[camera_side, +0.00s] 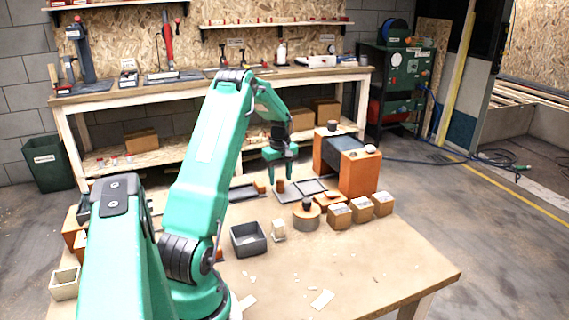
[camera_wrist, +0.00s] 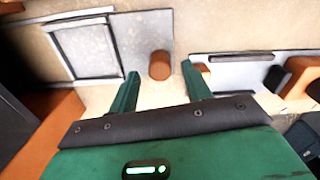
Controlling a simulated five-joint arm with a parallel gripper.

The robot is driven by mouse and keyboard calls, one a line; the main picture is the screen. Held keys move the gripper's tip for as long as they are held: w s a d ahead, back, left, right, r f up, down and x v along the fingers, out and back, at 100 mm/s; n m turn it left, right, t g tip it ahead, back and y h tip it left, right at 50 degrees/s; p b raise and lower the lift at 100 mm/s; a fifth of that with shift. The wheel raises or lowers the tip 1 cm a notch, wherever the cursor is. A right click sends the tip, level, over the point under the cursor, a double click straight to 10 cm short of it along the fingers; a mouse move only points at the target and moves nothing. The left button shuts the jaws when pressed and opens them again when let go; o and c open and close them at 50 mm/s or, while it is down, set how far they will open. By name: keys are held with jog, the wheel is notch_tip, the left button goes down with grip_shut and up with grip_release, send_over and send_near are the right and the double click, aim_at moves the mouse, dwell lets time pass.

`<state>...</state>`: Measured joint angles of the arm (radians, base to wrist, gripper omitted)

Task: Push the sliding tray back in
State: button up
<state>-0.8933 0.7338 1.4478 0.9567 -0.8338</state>
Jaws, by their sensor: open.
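The sliding tray is a flat grey plate (camera_side: 296,195) with a raised square frame at one end, lying on the table beside the orange housing with a dark top (camera_side: 358,172). In the wrist view the tray (camera_wrist: 128,42) runs across the upper left. A short brown cylindrical knob (camera_wrist: 160,66) stands on it; it also shows in the side view (camera_side: 281,186). My green gripper (camera_side: 281,178) points down over the knob end. In the wrist view my gripper (camera_wrist: 158,80) is open, with the knob between or just beyond its fingertips. I cannot tell whether they touch.
A second plate with a slot (camera_wrist: 240,72) lies at right in the wrist view. The table's front right is mostly clear.

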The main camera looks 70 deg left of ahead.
aim_at(281, 180)
jog(key=shift+f, duration=1.85)
grip_shut()
jog(key=shift+w, duration=0.1)
